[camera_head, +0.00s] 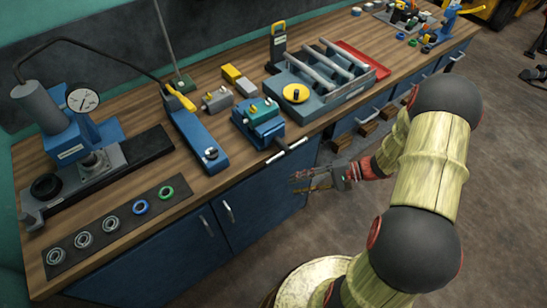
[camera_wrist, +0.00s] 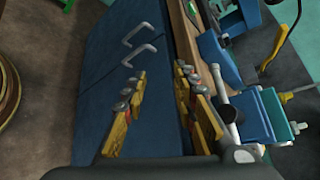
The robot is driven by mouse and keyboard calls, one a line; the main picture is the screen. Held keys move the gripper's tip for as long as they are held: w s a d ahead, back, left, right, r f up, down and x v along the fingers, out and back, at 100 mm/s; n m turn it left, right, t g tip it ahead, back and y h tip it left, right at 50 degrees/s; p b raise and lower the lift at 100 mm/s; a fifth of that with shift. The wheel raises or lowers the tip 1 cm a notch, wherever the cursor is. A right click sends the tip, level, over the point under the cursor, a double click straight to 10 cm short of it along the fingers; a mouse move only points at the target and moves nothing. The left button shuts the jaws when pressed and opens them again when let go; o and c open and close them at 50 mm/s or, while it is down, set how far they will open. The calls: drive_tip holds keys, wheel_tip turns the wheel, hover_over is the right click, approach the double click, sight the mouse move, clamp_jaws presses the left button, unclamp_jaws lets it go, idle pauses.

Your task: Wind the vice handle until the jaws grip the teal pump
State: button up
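The blue vice (camera_head: 258,133) stands at the bench's front edge. Its grey bar handle (camera_head: 294,147) sticks out past the edge, slanting up to the right. A blue-teal block with green and yellow fittings, apparently the teal pump (camera_head: 262,108), sits at the vice's top; whether the jaws touch it I cannot tell. My gripper (camera_head: 318,181) is open and empty, in front of the bench, right of and below the handle. In the wrist view, my gripper's yellow fingers (camera_wrist: 160,85) are apart; the handle (camera_wrist: 228,115) lies just right of the right finger, outside the gap.
Blue cabinet doors (camera_head: 205,240) with handles lie below the bench. A long blue tool (camera_head: 195,132) lies left of the vice, a grey tray (camera_head: 320,88) to its right. A grey pump-like block (camera_head: 217,100) stands behind. The floor in front is open.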

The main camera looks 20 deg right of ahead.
sight(274, 157)
drive_tip(key=w+d+r+n+t+y, duration=0.1)
drive_tip(key=w+d+r+n+t, duration=0.15)
drive_tip(key=w+r+t, duration=0.35)
drive_tip(key=shift+w+a+f+n+g+b, duration=0.15)
drive_tip(key=shift+w+a+f+g, duration=0.4)
drive_tip(key=shift+a, duration=0.75)
drive_tip(key=shift+w+a+f+n+g+b, duration=0.15)
drive_tip(key=shift+w+a+g+b, duration=0.15)
drive_tip(key=shift+w+a, duration=0.8)
drive_tip(key=shift+w+a+f+n+g+b, duration=0.15)
drive_tip(key=shift+w+a+f+g, duration=0.25)
drive_tip(key=shift+a, duration=1.15)
drive_tip(key=shift+c, duration=1.3)
drive_tip(key=c, duration=0.4)
clamp_jaws()
